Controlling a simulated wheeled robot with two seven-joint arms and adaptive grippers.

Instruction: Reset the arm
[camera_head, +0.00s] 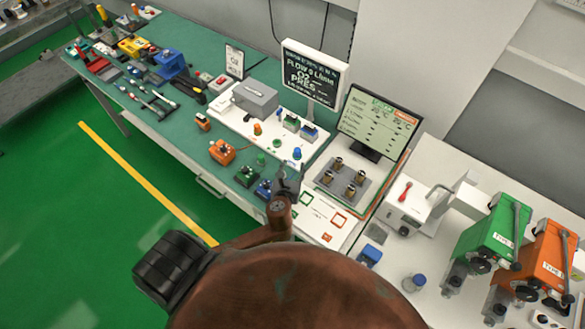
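My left gripper (288,181) is a small dark shape at the end of my brown arm, in the lower middle of the head view. It is over the front edge of the green-topped bench (190,125), close to a blue block (264,188). I cannot tell whether it touches anything or whether its fingers are apart. Large brown and black parts of my arm fill the bottom of the view and hide the floor and bench front there. My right gripper is not in view.
A dark sign screen (314,75) and a monitor (378,122) stand behind the gripper. An orange block (222,152) and green block (246,174) lie to its left. Green (487,238) and orange (538,262) machines stand right. Green floor (75,225) is open at left.

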